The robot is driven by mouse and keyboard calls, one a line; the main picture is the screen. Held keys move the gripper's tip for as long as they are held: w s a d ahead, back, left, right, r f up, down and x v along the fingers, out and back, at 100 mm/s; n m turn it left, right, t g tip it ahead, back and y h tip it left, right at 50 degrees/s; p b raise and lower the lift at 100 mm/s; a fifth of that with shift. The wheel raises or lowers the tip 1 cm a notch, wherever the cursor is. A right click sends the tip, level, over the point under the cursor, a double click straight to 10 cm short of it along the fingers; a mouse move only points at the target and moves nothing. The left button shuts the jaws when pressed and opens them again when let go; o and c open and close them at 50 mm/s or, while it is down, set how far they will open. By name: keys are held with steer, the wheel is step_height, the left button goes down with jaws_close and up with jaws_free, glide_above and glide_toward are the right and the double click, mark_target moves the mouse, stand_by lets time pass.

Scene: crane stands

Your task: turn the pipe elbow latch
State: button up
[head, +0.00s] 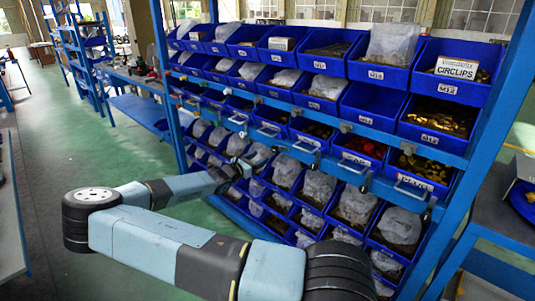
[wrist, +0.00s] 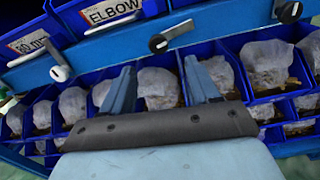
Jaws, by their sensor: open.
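A blue bin (wrist: 160,7) with a label reading ELBOW shows at the top of the wrist view. A dark round latch knob (wrist: 158,44) with a pale lever pointing up to the right sits on the blue rail, below and right of that label. It looks like the pipe elbow latch. My gripper (wrist: 157,68) is open and empty, its two blue fingers pointing up toward the rail. The knob lies just beyond the fingertips, between them sideways, and looks apart from them. In the head view my gripper (head: 247,165) is small beside the rack, and I cannot single out this latch.
Bins with bagged parts (wrist: 158,85) fill the row behind the fingers. Green floor (head: 120,150) is open at the left.

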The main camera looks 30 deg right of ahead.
mark_target(273, 150)
steer(key=x, duration=0.8)
steer(key=shift+d, duration=0.2)
